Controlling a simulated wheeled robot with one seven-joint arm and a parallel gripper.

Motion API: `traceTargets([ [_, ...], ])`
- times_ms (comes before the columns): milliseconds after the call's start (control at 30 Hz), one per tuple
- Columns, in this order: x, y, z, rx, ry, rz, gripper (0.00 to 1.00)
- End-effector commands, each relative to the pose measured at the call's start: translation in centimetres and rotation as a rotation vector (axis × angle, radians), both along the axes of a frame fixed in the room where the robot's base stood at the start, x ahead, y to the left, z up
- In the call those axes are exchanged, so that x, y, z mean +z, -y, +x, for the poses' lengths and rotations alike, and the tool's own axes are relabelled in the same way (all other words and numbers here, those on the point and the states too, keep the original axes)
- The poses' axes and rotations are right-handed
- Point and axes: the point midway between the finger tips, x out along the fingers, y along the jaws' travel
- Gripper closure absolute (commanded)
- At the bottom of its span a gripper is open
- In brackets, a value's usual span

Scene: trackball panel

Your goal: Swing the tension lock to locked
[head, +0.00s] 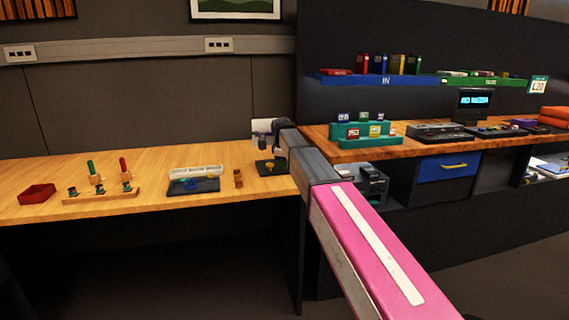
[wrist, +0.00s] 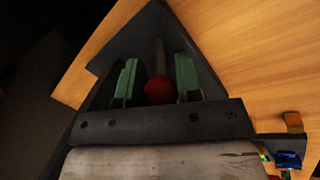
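My gripper (wrist: 157,68) is open in the wrist view, with its two green-padded fingers apart. A red ball knob (wrist: 159,91) lies between them, nearer the right finger; contact is unclear. A grey rod (wrist: 159,56) runs from the knob over a dark panel (wrist: 151,25). It looks like a lever, but I cannot tell for sure that it is the tension lock, and no lock marking is readable. In the head view my gripper (head: 264,138) is above the dark panel (head: 264,170) at the wooden table's right end, and the knob cannot be made out.
Left of the panel on the wooden table (head: 150,195) are a small brown block (head: 238,178), a dark device (head: 206,185) with a white rack behind, a peg board (head: 100,196) and a red tray (head: 37,194). A desk with a teal stand (head: 350,144) is to the right.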

Motion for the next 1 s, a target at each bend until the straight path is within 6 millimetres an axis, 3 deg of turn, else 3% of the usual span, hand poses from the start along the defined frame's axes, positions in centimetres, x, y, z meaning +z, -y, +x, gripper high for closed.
traceTargets([
  [367,0.3,0.5,0.3,-0.002,-0.024,0.091,1.0],
  [1000,0.3,2.9,1.1,-0.005,-0.175,0.625,1.0],
])
